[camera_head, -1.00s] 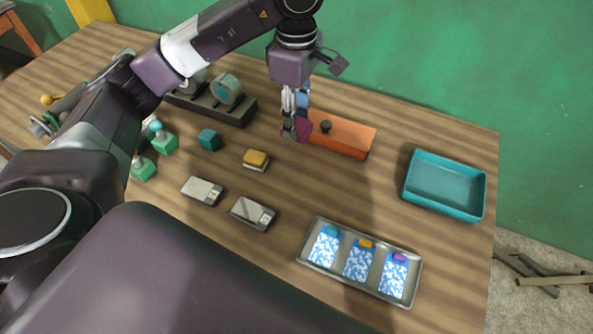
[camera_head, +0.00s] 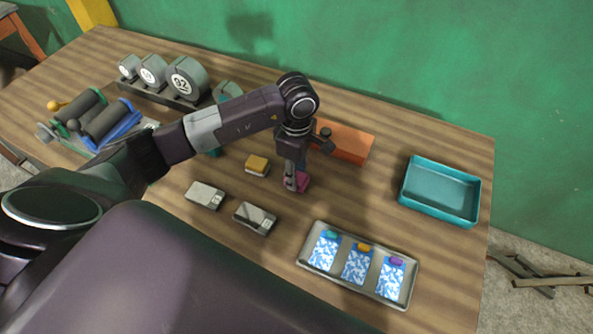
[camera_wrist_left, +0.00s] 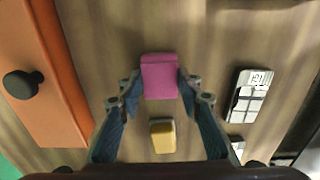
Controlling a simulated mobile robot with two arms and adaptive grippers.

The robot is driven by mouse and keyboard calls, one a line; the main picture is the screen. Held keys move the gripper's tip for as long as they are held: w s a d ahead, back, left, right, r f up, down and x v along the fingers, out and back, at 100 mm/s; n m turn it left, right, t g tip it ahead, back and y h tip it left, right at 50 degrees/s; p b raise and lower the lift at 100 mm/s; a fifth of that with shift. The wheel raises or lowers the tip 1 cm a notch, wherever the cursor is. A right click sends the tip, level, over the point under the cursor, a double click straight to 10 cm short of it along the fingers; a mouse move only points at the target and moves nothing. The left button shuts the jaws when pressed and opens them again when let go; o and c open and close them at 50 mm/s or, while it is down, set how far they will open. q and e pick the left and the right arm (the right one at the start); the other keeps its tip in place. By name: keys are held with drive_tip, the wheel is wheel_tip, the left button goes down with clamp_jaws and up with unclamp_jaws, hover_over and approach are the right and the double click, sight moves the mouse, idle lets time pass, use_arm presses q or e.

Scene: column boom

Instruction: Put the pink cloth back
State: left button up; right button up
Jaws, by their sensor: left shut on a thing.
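The pink cloth (camera_head: 301,182) is a small folded block at the tip of my left gripper (camera_head: 292,180). In the left wrist view the pink cloth (camera_wrist_left: 160,80) sits between the two fingertips of my left gripper (camera_wrist_left: 160,91), which is shut on it. It is to the right of a yellow-topped block (camera_head: 257,164) in the head view; that yellow block (camera_wrist_left: 162,140) also shows in the wrist view. I cannot tell whether the cloth touches the table. My right gripper is not in view.
An orange box with a black knob (camera_head: 345,142) stands behind my gripper. Two grey devices (camera_head: 205,195) lie in front. A metal tray (camera_head: 309,268) holds blue-and-white packets. A teal bin (camera_head: 438,212) stands at right. Bare wood lies between the gripper and bin.

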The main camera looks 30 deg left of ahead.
use_arm(q)
drive_tip(key=shift+f, duration=0.1)
drive_tip(key=shift+f, duration=0.1)
drive_tip(key=o, duration=0.6)
drive_tip(key=shift+b, duration=0.3)
drive_tip(key=o, duration=0.4)
